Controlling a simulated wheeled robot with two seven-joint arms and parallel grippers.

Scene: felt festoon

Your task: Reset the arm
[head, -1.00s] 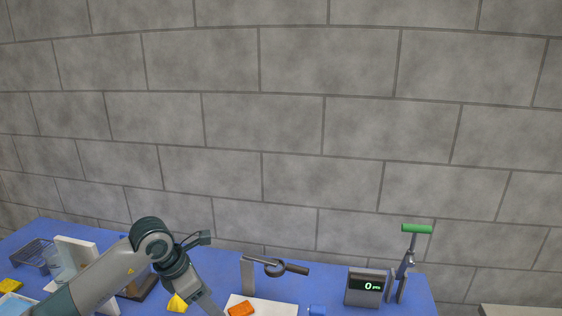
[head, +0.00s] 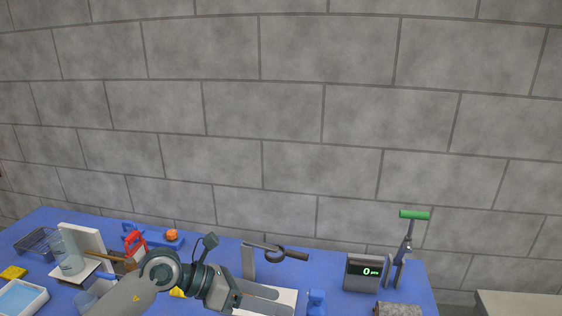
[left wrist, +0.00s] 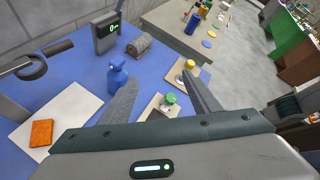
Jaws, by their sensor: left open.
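My left arm comes in from the lower left in the head view. Its left gripper (head: 283,300) points right, over a white board on the blue table. In the left wrist view the two fingers of the left gripper (left wrist: 158,77) are spread wide with nothing between them. An orange block (left wrist: 41,133) lies on the white board (left wrist: 66,112), left of the fingers; in the head view the arm hides it. A blue bottle-shaped thing (left wrist: 117,75) stands just beyond the left finger. My right gripper is in neither view.
A counter reading 0 (head: 363,273) and a green-handled press (head: 405,250) stand on the blue table at right. A dark-handled tool (head: 276,252) rises behind the gripper. The grey block wall stands behind.

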